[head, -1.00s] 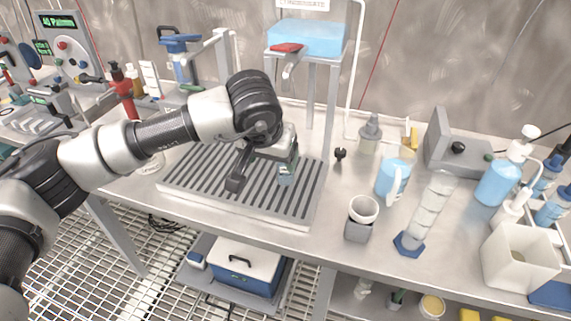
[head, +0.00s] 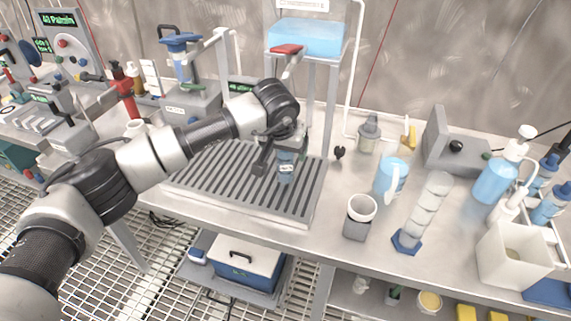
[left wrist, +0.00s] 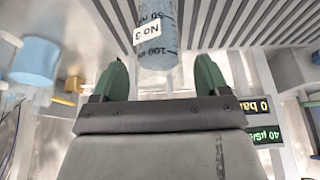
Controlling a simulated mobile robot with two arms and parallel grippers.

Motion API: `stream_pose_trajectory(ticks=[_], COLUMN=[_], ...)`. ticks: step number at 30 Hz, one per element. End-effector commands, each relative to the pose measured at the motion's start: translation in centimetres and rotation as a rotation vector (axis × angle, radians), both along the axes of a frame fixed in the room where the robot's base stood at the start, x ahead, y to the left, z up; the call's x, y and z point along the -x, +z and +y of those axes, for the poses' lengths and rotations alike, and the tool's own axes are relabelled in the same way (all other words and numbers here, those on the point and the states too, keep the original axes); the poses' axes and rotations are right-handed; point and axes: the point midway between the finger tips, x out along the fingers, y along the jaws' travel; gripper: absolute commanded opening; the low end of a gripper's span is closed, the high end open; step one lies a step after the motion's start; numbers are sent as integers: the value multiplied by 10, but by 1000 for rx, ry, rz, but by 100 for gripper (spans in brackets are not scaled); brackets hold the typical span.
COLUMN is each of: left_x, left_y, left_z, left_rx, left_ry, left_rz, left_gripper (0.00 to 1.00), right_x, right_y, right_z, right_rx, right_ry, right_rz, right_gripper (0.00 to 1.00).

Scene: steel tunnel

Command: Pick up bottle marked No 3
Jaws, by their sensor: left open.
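The bottle marked No 3 (head: 286,168) is a clear blue-tinted vessel with a white label. It stands on the grey slatted rack in the head view. In the left wrist view, the bottle (left wrist: 156,38) shows its "NO 3" label and volume marks. My left gripper (head: 279,152) is open at the bottle. In the left wrist view, the left gripper's green fingertips (left wrist: 161,62) lie on either side of the bottle's near end, with gaps on both sides. Whether the bottle is fully between the fingers is unclear. My right gripper is not in view.
The slatted rack (head: 220,182) has free room left of the bottle. A shelf post (head: 331,110) rises close behind on the right, under a blue tank (head: 306,36). A grey cup (head: 360,217), a blue mug (head: 391,177) and a measuring cylinder (head: 422,212) stand farther right.

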Motion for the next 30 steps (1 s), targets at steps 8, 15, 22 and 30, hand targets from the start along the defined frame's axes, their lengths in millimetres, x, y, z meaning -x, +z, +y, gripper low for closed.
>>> stream_pose_trajectory(ticks=[8,15,22,30], left_x=[0,0,0,-1], left_y=[0,0,1,9], left_z=[0,0,0,0], left_rx=[0,0,0,0], left_ry=[0,0,0,0], left_rz=[0,-1,-1,-3], left_gripper=[58,21,8,8], right_x=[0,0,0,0], right_y=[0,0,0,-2], right_z=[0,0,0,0], right_rx=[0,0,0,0], right_ry=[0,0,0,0], right_rz=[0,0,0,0], right_gripper=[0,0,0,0])
